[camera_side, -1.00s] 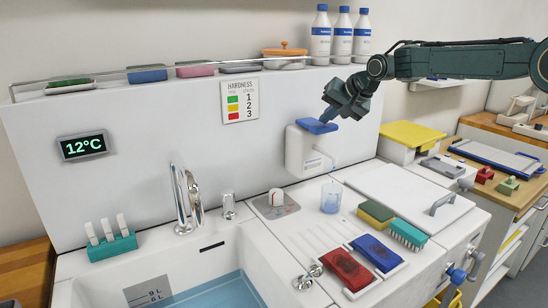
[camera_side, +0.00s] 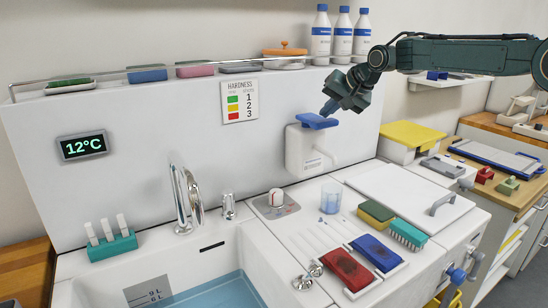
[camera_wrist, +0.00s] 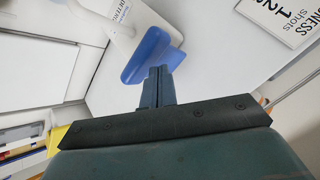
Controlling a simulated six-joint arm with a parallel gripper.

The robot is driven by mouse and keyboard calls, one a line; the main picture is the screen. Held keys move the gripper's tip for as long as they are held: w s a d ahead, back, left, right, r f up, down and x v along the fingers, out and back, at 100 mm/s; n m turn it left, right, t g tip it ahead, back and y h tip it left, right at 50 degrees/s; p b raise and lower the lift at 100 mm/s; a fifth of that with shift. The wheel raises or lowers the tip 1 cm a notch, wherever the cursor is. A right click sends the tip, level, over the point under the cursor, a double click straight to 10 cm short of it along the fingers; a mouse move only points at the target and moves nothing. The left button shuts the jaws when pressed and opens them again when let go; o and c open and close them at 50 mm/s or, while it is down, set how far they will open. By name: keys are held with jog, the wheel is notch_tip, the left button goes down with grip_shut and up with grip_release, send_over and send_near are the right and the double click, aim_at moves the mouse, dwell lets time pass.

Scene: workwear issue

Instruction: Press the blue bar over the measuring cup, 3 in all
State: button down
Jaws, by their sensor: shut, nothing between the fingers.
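The blue bar (camera_side: 317,121) sits on top of a white wall dispenser (camera_side: 303,150). The clear measuring cup (camera_side: 331,198) stands on the white counter below the dispenser's spout, with a pale bluish tint inside. My gripper (camera_side: 326,111) is shut and empty, its tips at the bar's upper right side. In the wrist view my shut fingertips (camera_wrist: 158,72) overlap the blue bar (camera_wrist: 148,55). I cannot tell whether they touch it or hover just above it.
A hardness card (camera_side: 240,101) with rows 1, 2 and 3 hangs left of the dispenser. A yellow-green sponge (camera_side: 376,213), a teal brush (camera_side: 408,234), and red (camera_side: 348,270) and blue (camera_side: 377,252) pads lie right of the sink. Bottles (camera_side: 342,36) stand on the ledge above.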

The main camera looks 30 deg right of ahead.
jog(key=shift+r, duration=0.2)
jog(key=shift+r, duration=2.85)
jog(key=s+a+n+g, duration=0.1)
jog(key=s+n, duration=0.1)
jog(key=s, duration=0.9)
jog(key=s+a+n+g, duration=0.1)
jog(key=s+a+n, duration=0.1)
jog(key=s, duration=1)
jog(key=s+f+n, duration=0.1)
jog(key=s+f, duration=0.3)
jog(key=s, duration=0.3)
jog(key=s+f+n+g, duration=0.1)
jog(key=s+f, duration=0.3)
jog(key=s, duration=0.4)
jog(key=s+f+n+h, duration=0.1)
jog(key=s+f, duration=0.3)
jog(key=s, duration=0.3)
jog(key=shift+s+f+n+g, duration=0.25)
jog(key=shift+f+n+g, duration=0.05)
jog(key=shift+n, duration=0.1)
